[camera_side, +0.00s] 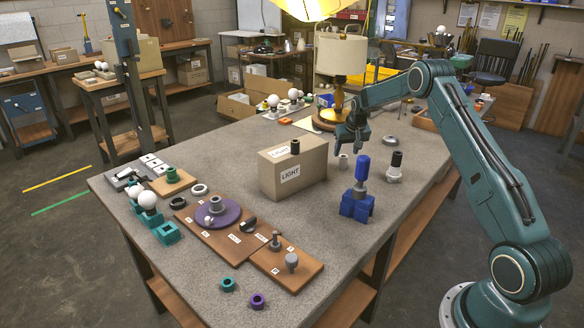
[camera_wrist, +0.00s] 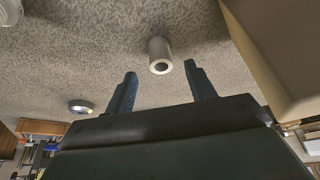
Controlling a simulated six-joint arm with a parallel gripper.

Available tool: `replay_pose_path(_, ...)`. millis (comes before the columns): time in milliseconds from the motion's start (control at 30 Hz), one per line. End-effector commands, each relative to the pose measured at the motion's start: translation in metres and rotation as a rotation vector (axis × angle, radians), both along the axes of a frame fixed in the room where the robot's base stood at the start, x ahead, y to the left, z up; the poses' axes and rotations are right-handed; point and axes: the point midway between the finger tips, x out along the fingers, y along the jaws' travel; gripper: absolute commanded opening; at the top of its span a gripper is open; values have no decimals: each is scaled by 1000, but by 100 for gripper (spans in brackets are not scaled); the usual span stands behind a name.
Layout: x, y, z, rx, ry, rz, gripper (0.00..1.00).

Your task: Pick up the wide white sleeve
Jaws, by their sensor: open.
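A pale grey-white hollow sleeve (camera_side: 343,160) stands upright on the grey table, just right of the cardboard box, in the side view. In the wrist view the same sleeve (camera_wrist: 161,55) shows its open end, beyond and between my fingertips. My gripper (camera_side: 350,143) is above and close to the sleeve in the side view. In the wrist view its two fingers (camera_wrist: 161,70) are spread apart with nothing held between them. I cannot tell the exact height gap to the sleeve.
The cardboard box (camera_side: 292,172) labelled LIGHT stands close to the left. A blue stand (camera_side: 357,207) with a blue-handled tool is in front, and a white piece with a black top (camera_side: 395,166) stands to the right. A lamp (camera_side: 340,70) is behind.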

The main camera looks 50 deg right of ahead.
Motion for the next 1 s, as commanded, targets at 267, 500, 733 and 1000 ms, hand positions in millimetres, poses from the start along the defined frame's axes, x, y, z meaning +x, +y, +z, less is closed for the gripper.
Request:
replay_pose_path(267,7,-4,-18,1,1,0,55)
replay_pose_path(500,15,-10,-40,1,-1,0,55)
replay_pose_path(733,17,-12,-47,1,-2,2,55)
replay_pose_path(1000,17,-12,-46,1,-2,2,55)
